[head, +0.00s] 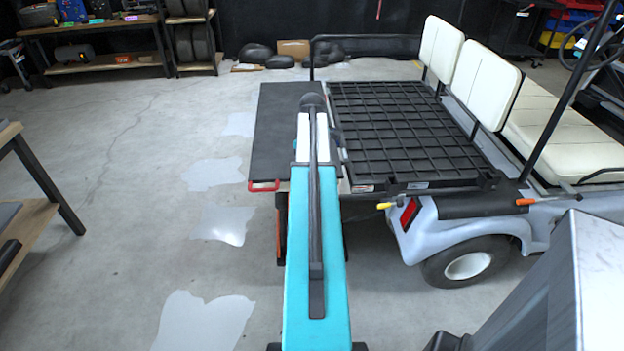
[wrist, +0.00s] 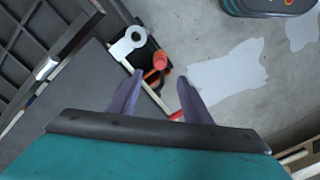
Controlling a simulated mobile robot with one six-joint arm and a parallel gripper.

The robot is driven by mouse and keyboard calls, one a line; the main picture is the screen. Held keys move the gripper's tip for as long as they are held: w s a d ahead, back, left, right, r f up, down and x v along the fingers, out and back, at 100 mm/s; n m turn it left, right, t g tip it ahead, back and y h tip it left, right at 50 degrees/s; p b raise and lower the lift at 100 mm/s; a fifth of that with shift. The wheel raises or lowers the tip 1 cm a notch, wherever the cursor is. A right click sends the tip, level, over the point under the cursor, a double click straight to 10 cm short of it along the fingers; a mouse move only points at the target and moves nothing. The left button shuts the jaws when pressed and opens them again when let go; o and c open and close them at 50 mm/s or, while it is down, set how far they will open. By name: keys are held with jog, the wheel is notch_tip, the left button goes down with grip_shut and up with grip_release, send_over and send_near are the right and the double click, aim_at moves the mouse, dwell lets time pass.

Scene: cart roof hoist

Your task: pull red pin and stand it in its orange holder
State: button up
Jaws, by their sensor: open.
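In the wrist view, my gripper (wrist: 160,77) is open, with its two purple-grey fingers spread apart and nothing held between them. A short red-orange cylinder (wrist: 160,61), which looks like the red pin's head, shows just beyond the gap between the fingertips. Beside it is an orange part (wrist: 152,74) on a black piece; I cannot tell whether this is the holder. A white ring-shaped part (wrist: 129,42) lies up and left of the cylinder. In the head view, my teal arm hides the gripper, and I cannot make out the pin there.
A dark flat panel (head: 278,130) with a red handle (head: 264,187) stands beside the cart's black grid rack (head: 405,130). The cart has white seats (head: 480,84). A wooden bench (head: 30,225) stands at left. The grey floor (head: 130,190) between is clear.

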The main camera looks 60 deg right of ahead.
jog(key=shift+r, duration=0.65)
